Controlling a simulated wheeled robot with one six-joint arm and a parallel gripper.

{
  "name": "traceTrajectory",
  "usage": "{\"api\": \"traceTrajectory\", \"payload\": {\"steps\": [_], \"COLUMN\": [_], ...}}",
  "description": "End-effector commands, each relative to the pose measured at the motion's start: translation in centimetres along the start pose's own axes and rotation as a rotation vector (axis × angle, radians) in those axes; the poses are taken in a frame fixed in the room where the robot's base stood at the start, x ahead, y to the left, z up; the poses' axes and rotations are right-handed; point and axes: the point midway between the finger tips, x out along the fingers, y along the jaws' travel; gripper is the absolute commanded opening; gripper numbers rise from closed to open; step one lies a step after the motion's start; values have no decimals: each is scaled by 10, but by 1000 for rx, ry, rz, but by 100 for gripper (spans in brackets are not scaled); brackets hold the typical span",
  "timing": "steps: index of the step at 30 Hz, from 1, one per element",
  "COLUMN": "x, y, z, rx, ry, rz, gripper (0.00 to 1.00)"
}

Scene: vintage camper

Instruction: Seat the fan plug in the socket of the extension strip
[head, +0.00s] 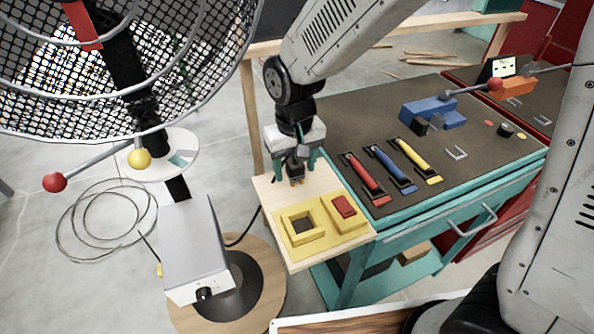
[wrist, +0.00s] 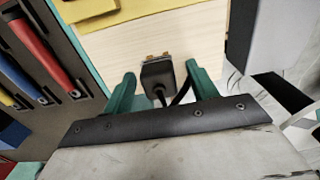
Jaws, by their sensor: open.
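The fan plug (wrist: 157,73) is a small black block with brass prongs, above or on the pale wooden board; I cannot tell which. It shows small in the head view (head: 297,171). My gripper (wrist: 162,82) is open, with a green finger on each side of the plug and a narrow gap at both. In the head view my gripper (head: 297,160) is at the board's back end. The yellow extension strip (head: 318,243) lies nearer the front, with a square, dark-centred socket (head: 302,225) and a red switch (head: 343,206). The wrist view shows only the strip's edge (wrist: 88,12).
Red, blue and yellow handles (head: 365,178) lie on the dark bench top (head: 340,120), right of the board. The large fan (head: 110,70) and a grey box (head: 193,245) stand left. A dark cord (head: 243,236) runs between box and board. Coiled cable (head: 88,230) lies on the floor.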

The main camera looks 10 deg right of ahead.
Motion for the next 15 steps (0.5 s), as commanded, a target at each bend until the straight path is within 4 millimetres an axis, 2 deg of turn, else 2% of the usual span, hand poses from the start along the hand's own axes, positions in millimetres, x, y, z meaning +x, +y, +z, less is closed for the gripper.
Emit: {"api": "traceTrajectory", "payload": {"steps": [2, 7, 15], "x": [0, 0, -1], "y": [0, 1, 1], "z": [0, 0, 0], "rx": [1, 2, 1], "ry": [0, 0, 0], "rz": [0, 0, 0], "gripper": [55, 9, 9]}}
